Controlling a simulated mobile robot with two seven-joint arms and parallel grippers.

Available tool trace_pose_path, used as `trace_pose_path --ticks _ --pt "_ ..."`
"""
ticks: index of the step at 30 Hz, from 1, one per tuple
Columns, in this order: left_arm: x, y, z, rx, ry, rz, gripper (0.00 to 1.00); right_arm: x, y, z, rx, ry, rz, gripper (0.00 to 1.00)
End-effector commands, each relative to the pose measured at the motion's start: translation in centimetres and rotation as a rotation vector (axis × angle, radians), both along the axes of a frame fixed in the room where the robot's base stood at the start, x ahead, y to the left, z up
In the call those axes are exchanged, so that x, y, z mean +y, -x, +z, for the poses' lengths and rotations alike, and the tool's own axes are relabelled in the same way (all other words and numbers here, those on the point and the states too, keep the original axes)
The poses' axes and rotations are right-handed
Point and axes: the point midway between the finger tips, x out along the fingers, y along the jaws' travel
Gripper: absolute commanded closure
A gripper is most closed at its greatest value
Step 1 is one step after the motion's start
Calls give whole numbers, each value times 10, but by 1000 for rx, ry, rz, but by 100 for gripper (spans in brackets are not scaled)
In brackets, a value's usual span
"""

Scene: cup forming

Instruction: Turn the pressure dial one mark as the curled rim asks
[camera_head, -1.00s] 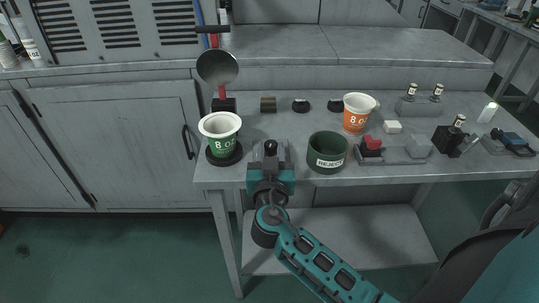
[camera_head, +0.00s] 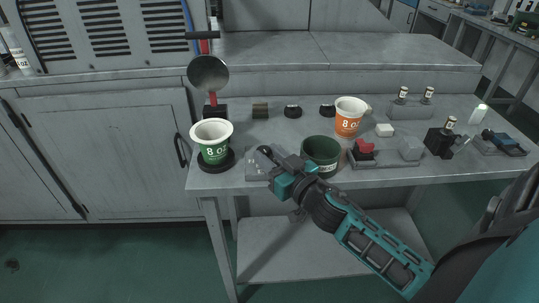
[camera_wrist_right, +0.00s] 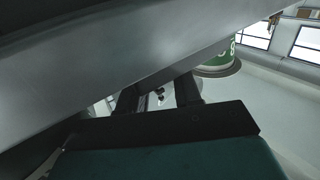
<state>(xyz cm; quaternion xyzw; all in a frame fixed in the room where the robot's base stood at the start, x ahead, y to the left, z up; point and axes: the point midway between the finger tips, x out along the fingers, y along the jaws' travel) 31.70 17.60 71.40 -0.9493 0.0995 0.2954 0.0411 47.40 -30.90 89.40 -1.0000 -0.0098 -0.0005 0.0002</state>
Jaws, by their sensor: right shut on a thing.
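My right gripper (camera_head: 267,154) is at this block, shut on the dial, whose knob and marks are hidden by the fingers. In the wrist view the two dark fingers (camera_wrist_right: 160,97) straddle a small area I cannot make out. My left gripper is not in view.
A dark green reject bin (camera_head: 321,153) stands close right of my gripper. An orange 8 oz cup (camera_head: 348,118) is behind it. A round grey pan-shaped disc (camera_head: 208,73) on a red stem stands behind the green cup. Small black parts line the back.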

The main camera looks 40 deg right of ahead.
Motion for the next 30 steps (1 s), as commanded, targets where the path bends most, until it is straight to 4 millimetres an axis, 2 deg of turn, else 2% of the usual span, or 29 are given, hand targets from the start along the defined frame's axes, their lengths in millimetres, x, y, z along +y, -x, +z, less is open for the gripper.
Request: trace_pose_path --ticks 13,14,15,22,30 --pt "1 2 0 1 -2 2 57 -1 -1 2 -5 1 11 97" --pt "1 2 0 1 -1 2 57 -1 -1 2 -5 1 11 66" --pt "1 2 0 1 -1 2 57 -1 -1 2 -5 1 11 62" --pt "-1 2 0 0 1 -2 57 -1 -1 1 -2 1 11 41" --pt "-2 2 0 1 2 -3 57 0 1 0 0 0 11 41"
